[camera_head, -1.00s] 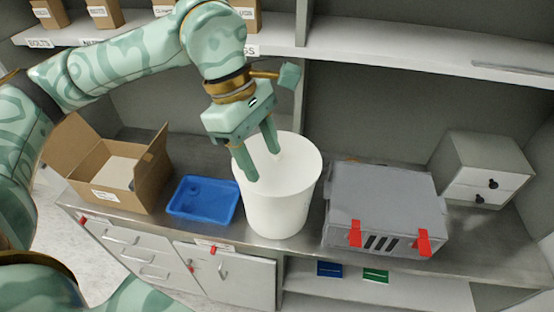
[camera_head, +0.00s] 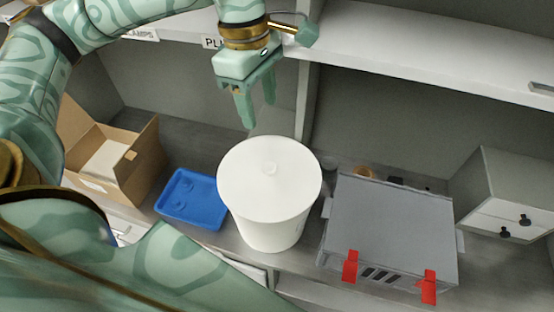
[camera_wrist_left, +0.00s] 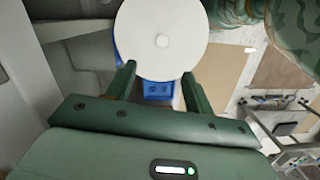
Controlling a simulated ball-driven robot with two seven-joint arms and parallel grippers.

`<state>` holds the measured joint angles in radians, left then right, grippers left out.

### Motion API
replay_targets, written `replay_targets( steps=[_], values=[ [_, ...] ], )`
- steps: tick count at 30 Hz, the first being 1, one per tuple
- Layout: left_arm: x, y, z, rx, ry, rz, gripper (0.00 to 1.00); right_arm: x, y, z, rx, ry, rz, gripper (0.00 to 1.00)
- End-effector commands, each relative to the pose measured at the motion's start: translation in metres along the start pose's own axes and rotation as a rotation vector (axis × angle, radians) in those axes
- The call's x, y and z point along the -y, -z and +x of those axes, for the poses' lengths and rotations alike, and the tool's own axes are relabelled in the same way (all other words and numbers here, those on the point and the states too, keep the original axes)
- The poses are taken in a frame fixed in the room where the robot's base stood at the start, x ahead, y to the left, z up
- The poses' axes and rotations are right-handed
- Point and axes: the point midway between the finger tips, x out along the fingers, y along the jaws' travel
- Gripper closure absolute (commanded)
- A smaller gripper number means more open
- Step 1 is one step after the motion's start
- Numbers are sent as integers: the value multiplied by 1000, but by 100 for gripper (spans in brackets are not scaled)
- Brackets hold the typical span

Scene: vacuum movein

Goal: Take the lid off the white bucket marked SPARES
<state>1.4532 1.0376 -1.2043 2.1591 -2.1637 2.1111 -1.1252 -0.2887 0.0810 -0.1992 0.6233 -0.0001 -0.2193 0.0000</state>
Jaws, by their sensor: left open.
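The white bucket (camera_head: 270,228) stands upright on the bench in the head view. No SPARES marking shows on the side I see. My left gripper (camera_head: 256,108) is open and empty, fingers pointing down, above and behind the bucket's far rim, apart from the lid. My right gripper is not in view.
A blue tray (camera_head: 190,200) and an open cardboard box (camera_head: 140,175) stand left of the bucket. A grey case with red latches (camera_head: 390,225) stands close on its right, then a small drawer unit (camera_head: 505,200). A shelf (camera_head: 420,55) runs above the bench behind.

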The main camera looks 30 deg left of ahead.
Motion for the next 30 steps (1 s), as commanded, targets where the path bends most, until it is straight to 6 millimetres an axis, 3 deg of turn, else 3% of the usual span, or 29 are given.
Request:
replay_targets(
  steps=[6,10,17,25,30],
  values=[
    [2,0,55,1,7,2,47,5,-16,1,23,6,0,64],
    [1,0,81,2,6,2,47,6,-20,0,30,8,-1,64],
    [1,0,102,1,3,0,47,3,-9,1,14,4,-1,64],
    [2,1,143,2,3,2,47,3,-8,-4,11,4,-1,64],
    [1,2,151,1,0,1,47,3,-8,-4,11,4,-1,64]
  ],
)
